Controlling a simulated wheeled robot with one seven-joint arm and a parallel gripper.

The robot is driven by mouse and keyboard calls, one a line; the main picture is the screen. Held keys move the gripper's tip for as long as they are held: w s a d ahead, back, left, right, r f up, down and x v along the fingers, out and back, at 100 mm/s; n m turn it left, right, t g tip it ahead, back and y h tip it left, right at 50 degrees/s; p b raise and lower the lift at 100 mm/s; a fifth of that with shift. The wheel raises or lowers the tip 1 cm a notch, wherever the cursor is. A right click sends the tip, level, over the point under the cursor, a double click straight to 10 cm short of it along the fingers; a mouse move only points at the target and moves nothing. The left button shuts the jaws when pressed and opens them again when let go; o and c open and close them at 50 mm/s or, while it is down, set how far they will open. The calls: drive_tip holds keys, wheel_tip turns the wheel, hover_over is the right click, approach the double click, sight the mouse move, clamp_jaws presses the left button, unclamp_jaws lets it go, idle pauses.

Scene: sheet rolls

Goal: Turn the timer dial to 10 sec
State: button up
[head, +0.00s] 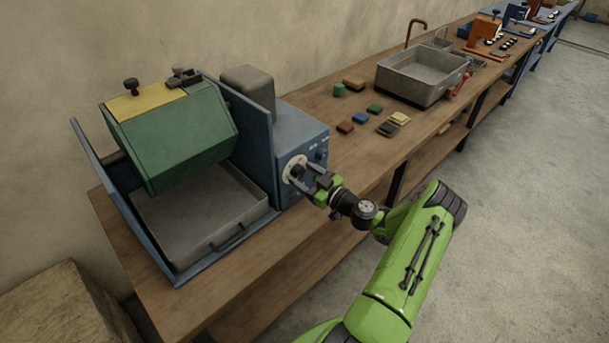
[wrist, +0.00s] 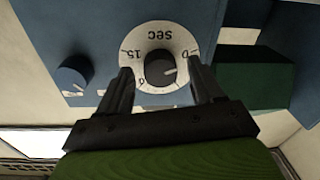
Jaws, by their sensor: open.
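The timer dial (wrist: 160,68) is a dark round knob on a white plate marked "sec", "15" and "0", upside down in the wrist view. A pale mark on the knob points toward the lower right there; the number beside it is partly cut off and unclear. In the head view the white dial plate (head: 289,163) is on the blue machine's front. My gripper (wrist: 160,66) is open, with one finger on each side of the knob. Gaps show between fingers and knob. In the head view my gripper (head: 304,181) is at the dial and partly hides it.
A smaller blue knob (wrist: 72,76) sits beside the dial on the blue housing (head: 300,135). The green drum (head: 175,140) hangs over a grey tray (head: 200,220) to the left. Coloured blocks (head: 360,118) and a sink (head: 415,85) are farther along the wooden bench.

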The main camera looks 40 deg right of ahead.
drive_tip(key=shift+w, duration=0.15)
drive_tip(key=c, duration=1.1)
drive_tip(key=shift+o, duration=0.2)
